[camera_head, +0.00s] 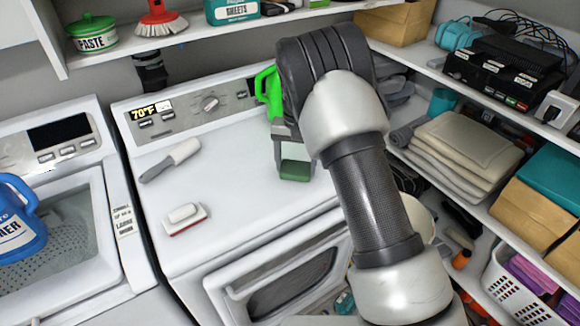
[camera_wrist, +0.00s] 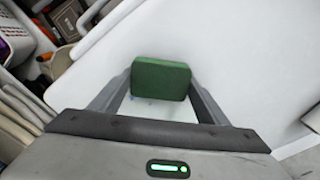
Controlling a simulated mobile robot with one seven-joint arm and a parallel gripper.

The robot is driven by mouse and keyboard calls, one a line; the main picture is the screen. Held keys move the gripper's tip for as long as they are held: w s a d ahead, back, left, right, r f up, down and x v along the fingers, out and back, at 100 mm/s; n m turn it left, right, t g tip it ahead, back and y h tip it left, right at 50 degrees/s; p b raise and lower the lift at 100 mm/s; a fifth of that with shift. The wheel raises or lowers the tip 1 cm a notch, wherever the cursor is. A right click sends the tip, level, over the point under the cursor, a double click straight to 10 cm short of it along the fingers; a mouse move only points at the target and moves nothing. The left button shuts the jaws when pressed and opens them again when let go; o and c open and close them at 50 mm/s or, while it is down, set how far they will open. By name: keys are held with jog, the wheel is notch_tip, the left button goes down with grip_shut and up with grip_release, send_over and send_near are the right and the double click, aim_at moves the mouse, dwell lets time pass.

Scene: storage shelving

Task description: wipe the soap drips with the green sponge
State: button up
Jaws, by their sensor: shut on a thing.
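The green sponge (camera_head: 295,171) is held between the fingertips of my gripper (camera_head: 294,163), over the right part of the white dryer top (camera_head: 235,190). In the wrist view the sponge (camera_wrist: 160,77) sits between the two grey fingers of my gripper (camera_wrist: 160,86), with the white surface beyond it. I cannot tell whether the sponge touches that surface. Faint bluish marks, possibly soap drips (camera_wrist: 142,99), show just below the sponge in the wrist view. No drips can be made out in the head view, where my arm hides part of the dryer top.
A bright green container (camera_head: 268,92) stands at the back, close to my gripper. A scraper (camera_head: 170,160) and a small brush (camera_head: 185,217) lie on the left of the dryer top. A blue jug (camera_head: 20,222) is on the washer. Loaded shelves (camera_head: 470,195) line the right.

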jog(key=shift+w+d+f, duration=0.1)
jog(key=shift+w+d, duration=0.65)
jog(key=shift+d, duration=0.4)
jog(key=shift+w+d, duration=0.8)
jog(key=shift+d, duration=0.3)
jog(key=shift+w+d+f, duration=0.1)
jog(key=shift+w+d, duration=0.65)
jog(key=shift+d, duration=0.4)
jog(key=shift+s+a+r+b, duration=0.1)
jog(key=shift+s+a, duration=0.6)
jog(key=shift+a, duration=0.35)
jog(key=shift+s+a+b, duration=0.15)
jog(key=shift+s+a, duration=0.55)
jog(key=shift+a, duration=0.35)
jog(key=shift+s+a+r+b, duration=0.1)
jog(key=shift+s+a, duration=0.6)
jog(key=shift+a, duration=0.35)
jog(key=shift+s+a+f, duration=0.1)
jog(key=shift+s+a, duration=0.4)
jog(key=shift+a, duration=0.2)
jog(key=shift+s+a+f, duration=0.1)
jog(key=shift+s+a, duration=0.35)
jog(key=shift+a, duration=0.2)
jog(key=shift+a+r, duration=0.1)
